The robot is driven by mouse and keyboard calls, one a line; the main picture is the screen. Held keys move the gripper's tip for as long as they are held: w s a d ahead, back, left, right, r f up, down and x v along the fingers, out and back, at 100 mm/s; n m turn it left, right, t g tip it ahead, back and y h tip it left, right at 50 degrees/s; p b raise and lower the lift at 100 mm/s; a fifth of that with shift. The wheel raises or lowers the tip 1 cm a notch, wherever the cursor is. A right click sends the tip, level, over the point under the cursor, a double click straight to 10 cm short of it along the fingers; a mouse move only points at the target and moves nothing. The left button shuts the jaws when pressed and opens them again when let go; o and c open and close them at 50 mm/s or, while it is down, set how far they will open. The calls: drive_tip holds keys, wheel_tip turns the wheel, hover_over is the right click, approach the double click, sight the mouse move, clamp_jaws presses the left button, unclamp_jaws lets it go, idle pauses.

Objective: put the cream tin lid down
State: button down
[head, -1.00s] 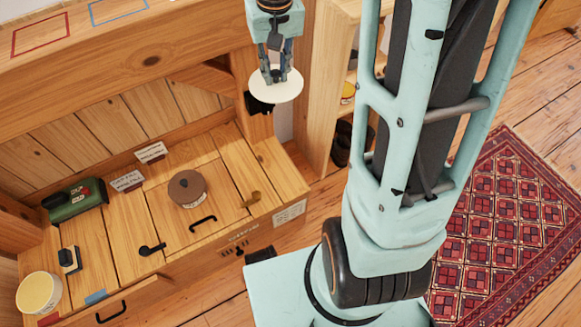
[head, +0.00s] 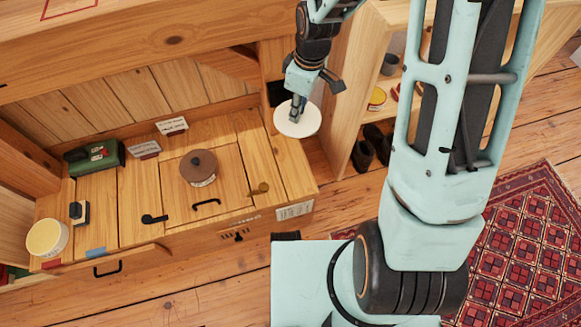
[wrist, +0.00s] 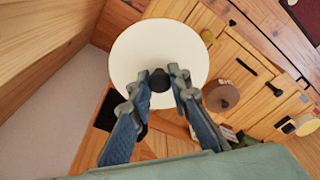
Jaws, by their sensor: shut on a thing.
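The cream tin lid (head: 284,124) is a round pale disc with a dark knob. My gripper (head: 296,116) is shut on that knob and holds the lid near the right end of the wooden chest top. In the wrist view the lid (wrist: 150,45) is wide below my gripper (wrist: 160,82), with the fingertips on either side of the knob. The lid looks raised, and its exact height cannot be told. A cream round tin (head: 46,240) stands at the chest's left front; its top looks pale and yellowish.
On the chest top (head: 232,165) are a brown-lidded tin (head: 198,167), a green box (head: 96,156), a small dark object (head: 79,211) and two label cards. Black handles and a brass-coloured one lie along the front. A shelf unit (head: 352,100) stands right. Bare boards show at the chest's right.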

drive_tip(key=s+a+f+n+g, duration=0.2)
drive_tip(key=s+a+f+n, duration=0.95)
drive_tip(key=f+n, duration=0.25)
drive_tip(key=b, duration=0.3)
hover_over(289, 169)
drive_tip(key=f, duration=0.9)
drive_tip(key=shift+s+a, duration=0.25)
drive_tip(key=shift+s, duration=0.1)
drive_tip(key=shift+w+d+f, duration=0.2)
drive_tip(key=shift+w+f, duration=0.05)
drive_tip(key=shift+f, duration=0.05)
drive_tip(key=shift+w+d+f+b, duration=0.1)
drive_tip(key=shift+f+b, duration=0.25)
drive_tip(key=shift+f, duration=0.55)
drive_tip(key=shift+w+d+f+b, duration=0.1)
drive_tip(key=shift+f+b, duration=0.25)
drive_tip(key=shift+f, duration=0.55)
drive_tip(key=shift+f, duration=0.25)
drive_tip(key=c, duration=1.8)
unclamp_jaws()
drive_tip(key=shift+r, duration=0.1)
